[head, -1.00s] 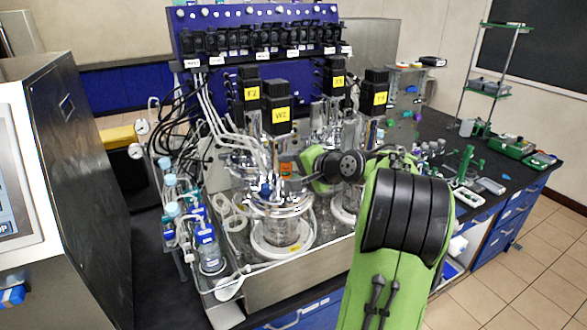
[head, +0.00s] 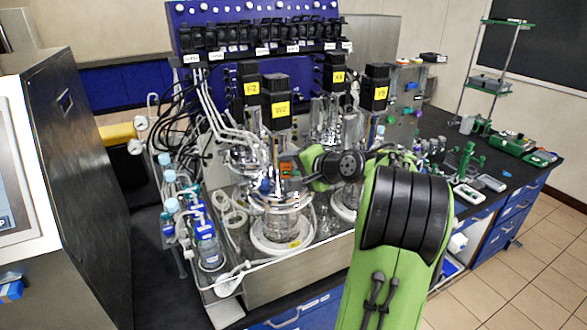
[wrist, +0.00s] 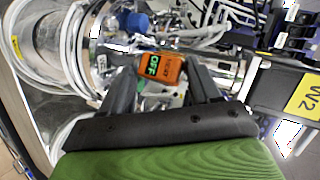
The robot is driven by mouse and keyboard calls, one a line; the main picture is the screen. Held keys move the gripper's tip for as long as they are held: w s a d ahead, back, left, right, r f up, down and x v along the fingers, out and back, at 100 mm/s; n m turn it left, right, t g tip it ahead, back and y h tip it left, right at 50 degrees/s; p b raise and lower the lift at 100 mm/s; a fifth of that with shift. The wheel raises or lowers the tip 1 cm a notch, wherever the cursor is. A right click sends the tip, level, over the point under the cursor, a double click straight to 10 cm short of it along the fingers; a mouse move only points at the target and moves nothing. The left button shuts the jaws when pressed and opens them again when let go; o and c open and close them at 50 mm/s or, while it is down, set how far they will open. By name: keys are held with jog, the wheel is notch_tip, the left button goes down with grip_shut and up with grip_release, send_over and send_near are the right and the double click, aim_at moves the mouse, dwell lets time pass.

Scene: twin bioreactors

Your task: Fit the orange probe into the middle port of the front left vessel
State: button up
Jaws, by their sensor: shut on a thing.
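The orange probe (wrist: 161,68) has a dark display with green characters and sits between the two fingers of my gripper (wrist: 162,85) in the wrist view. My gripper is shut on it. In the head view the probe (head: 287,169) shows small and orange above the lid of the front left vessel (head: 282,228), beside the black motor (head: 278,102) with a yellow label. The vessel's metal head plate is crowded with fittings. The middle port and the probe's lower end are hidden, so I cannot tell whether the probe is in the port.
More vessels with labelled black motors (head: 375,90) stand behind and to the right. Tubes and blue-capped bottles (head: 208,248) crowd the left of the metal tray (head: 295,258). A large steel cabinet (head: 75,190) stands at far left.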

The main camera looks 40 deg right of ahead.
jog(key=shift+f+b, duration=0.6)
jog(key=shift+f, duration=0.3)
jog(key=shift+f+b, duration=0.4)
jog(key=shift+f, duration=0.25)
